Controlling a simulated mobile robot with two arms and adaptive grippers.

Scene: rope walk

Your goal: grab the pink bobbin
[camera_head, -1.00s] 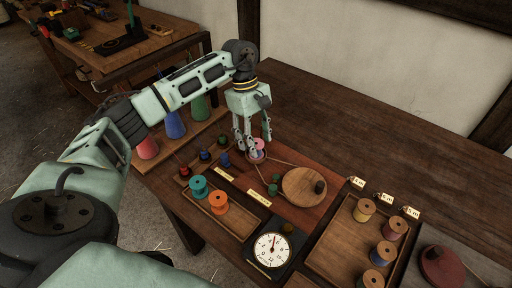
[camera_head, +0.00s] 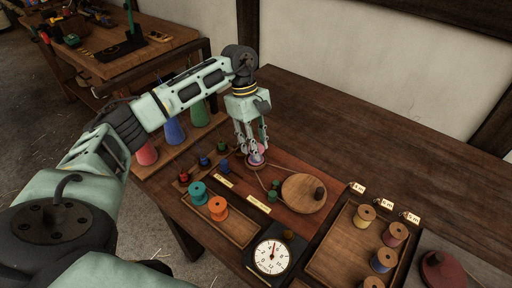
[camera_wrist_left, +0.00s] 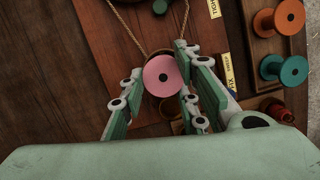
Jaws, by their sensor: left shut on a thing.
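The pink bobbin (camera_head: 256,158) stands on the reddish board, partly hidden by the fingers in the head view. In the left wrist view its round pink top (camera_wrist_left: 162,75) with a dark center hole shows between the fingertips. A cord runs from near the bobbin across the board. My right gripper is not in view.
A round wooden disc (camera_head: 303,193) and green pegs sit right of the bobbin. A tray with teal (camera_head: 197,193) and orange (camera_head: 217,208) bobbins lies in front. A dial (camera_head: 271,257) and a tray of several bobbins (camera_head: 326,262) are nearer right. The table behind is clear.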

